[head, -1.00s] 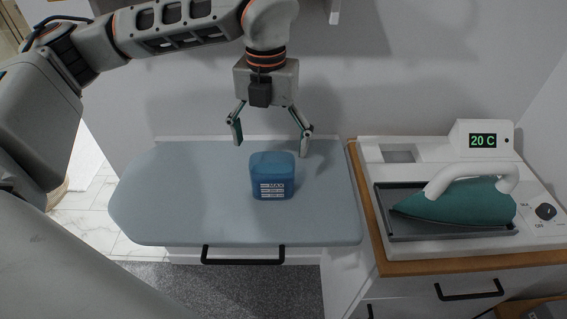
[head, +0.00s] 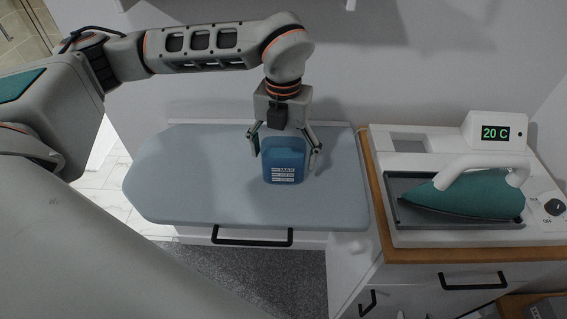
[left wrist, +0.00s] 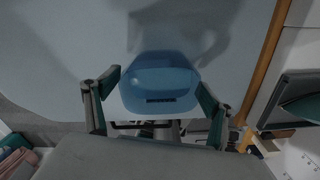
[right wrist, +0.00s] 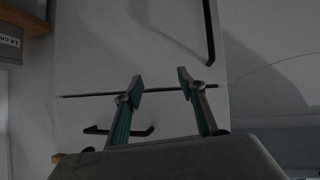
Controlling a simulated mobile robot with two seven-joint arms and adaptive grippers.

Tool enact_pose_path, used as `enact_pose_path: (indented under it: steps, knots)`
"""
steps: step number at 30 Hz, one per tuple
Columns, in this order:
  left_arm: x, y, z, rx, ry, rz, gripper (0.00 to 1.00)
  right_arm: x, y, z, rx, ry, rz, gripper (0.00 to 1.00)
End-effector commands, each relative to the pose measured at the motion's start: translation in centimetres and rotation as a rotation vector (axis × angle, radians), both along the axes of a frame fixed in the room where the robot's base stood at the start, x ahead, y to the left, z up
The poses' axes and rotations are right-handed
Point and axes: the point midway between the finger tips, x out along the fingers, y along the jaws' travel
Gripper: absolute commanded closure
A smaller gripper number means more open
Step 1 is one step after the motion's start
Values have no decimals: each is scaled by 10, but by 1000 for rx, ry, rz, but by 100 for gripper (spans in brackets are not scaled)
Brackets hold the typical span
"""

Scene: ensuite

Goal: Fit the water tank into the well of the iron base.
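The blue water tank (head: 284,160) stands upright on the ironing board, its white marked label facing me. My left gripper (head: 286,160) is open from above, one finger on each side of the tank. The white iron base (head: 410,230) is on the wooden cabinet top at the right. Its open rectangular well (head: 408,142) is at the back left and looks empty. My right gripper (right wrist: 160,90) is open and empty, in front of pale cabinet fronts.
The teal iron (head: 465,195) rests on the base's dark plate, right of and in front of the well. A display (head: 494,133) stands at the back right. The ironing board (head: 190,190) is otherwise clear. The wooden top's edge (head: 375,200) lies between board and base.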

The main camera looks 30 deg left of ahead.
Motion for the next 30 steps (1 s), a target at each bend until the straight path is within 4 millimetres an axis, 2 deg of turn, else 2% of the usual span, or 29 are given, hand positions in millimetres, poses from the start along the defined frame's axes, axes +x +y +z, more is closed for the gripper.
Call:
enact_pose_path:
  steps: [1,5,20,30]
  knots:
    - [0,0,0,0,0,0,34,0,0,-1,-1,2,0,60]
    - [0,0,0,0,0,0,67,-1,0,-3,-2,5,-1,60]
    - [0,0,5,-1,-1,0,67,-2,-1,-5,-3,8,-1,60]
    - [1,0,27,-1,-4,0,67,-1,-1,-3,0,3,-1,60]
